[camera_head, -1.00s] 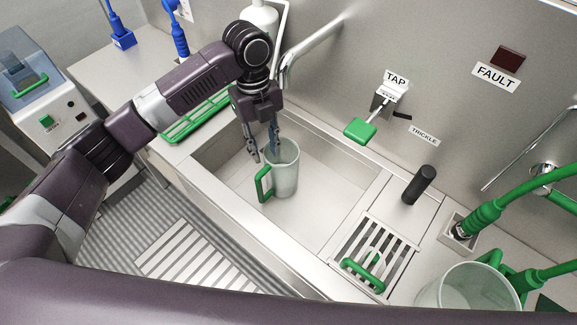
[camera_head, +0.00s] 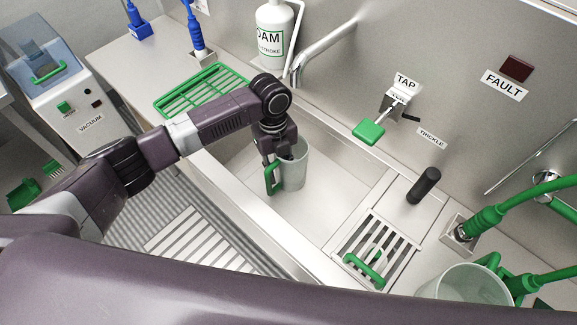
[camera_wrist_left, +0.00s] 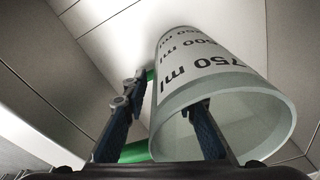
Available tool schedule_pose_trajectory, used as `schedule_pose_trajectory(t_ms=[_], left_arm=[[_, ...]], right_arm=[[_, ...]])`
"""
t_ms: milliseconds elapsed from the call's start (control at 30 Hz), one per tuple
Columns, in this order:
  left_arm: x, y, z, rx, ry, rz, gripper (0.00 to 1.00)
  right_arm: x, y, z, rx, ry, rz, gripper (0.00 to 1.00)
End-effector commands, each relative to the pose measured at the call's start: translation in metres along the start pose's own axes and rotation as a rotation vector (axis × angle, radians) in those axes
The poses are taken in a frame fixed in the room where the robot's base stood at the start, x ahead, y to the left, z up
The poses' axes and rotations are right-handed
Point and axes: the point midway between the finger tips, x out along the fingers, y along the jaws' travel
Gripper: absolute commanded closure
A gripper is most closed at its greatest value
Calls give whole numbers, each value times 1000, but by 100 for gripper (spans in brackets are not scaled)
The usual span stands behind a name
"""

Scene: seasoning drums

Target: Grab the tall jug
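The tall jug (camera_head: 295,168) is a frosted clear cylinder with a green handle (camera_head: 272,178), upright in the sink basin. In the left wrist view the jug (camera_wrist_left: 195,65) shows "750 ml" marks and its open mouth. My left gripper (camera_head: 278,158) is at the jug's rim on the handle side. In the wrist view one finger is outside the wall near the green handle and the other is inside the mouth. The fingers are apart with the jug's wall between them, and I see no firm grip. My right gripper is not in view.
A wider clear jug (camera_head: 462,288) stands at the lower right near green hoses. A curved faucet (camera_head: 325,50) and a foam bottle (camera_head: 274,35) are behind the sink. A green rack (camera_head: 203,88) lies left of it. A black post (camera_head: 424,185) stands right of the basin.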

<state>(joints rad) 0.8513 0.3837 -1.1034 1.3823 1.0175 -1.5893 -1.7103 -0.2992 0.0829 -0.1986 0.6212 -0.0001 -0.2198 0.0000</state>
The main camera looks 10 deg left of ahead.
Motion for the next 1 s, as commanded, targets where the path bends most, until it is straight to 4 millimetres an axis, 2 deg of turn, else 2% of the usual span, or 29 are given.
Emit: schedule_pose_trajectory(t_ms=[67, 300, 1000], left_arm=[[0, 0, 0, 0, 0, 0, 74], [0, 0, 0, 0, 0, 0, 99], [-2, -1, 0, 1, 0, -2, 100]], right_arm=[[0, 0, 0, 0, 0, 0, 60], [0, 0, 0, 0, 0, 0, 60], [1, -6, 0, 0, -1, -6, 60]])
